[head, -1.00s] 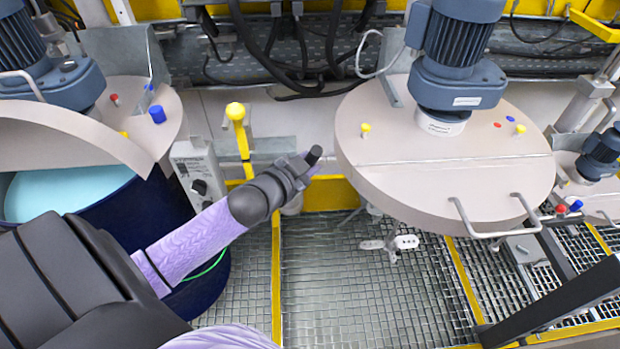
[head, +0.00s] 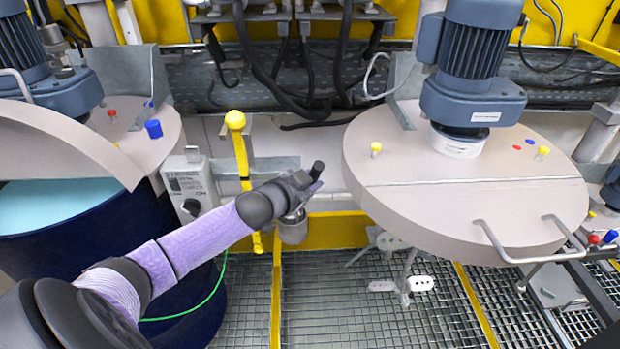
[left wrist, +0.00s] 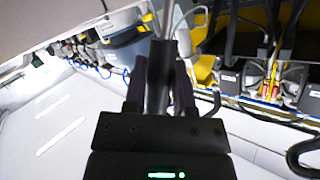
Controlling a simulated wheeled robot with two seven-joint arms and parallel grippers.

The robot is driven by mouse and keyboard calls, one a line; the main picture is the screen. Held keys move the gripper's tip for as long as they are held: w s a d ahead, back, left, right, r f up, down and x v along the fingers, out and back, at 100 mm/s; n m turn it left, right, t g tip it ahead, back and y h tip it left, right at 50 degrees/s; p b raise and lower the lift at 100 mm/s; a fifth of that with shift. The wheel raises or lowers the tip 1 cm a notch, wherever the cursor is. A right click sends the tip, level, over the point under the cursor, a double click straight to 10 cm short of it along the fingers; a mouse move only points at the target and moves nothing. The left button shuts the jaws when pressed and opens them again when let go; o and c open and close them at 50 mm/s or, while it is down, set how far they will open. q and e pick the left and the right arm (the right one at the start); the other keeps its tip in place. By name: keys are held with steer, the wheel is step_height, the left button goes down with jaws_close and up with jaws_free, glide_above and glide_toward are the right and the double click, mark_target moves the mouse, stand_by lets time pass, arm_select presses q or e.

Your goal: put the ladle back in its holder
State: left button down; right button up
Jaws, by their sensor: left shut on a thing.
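My left gripper (head: 303,184) is shut on the dark handle of the ladle (head: 317,171), whose top end sticks up past the fingers. In the left wrist view the dark handle (left wrist: 160,75) stands between the two fingers (left wrist: 159,92), with a thin metal rod beyond it. A grey metal cup (head: 292,229) shows just below the gripper in the head view; it looks like the ladle's bowl, but the gripper hides the link. I cannot make out the ladle's holder for certain. My right gripper is not in view.
A round lid (head: 465,200) with a blue motor (head: 474,65) stands right of the gripper. A dark blue drum (head: 75,240) with light blue content is at left. A yellow post (head: 240,150) and a grey switch box (head: 190,185) stand between. Grating floor (head: 340,310) lies below.

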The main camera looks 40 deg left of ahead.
arm_select(q)
steer(key=shift+f, duration=0.1)
steer(key=shift+f, duration=0.15)
steer(key=shift+f+b, duration=0.95)
steer(key=shift+f, duration=0.1)
steer(key=shift+c, duration=1.8)
jaws_free()
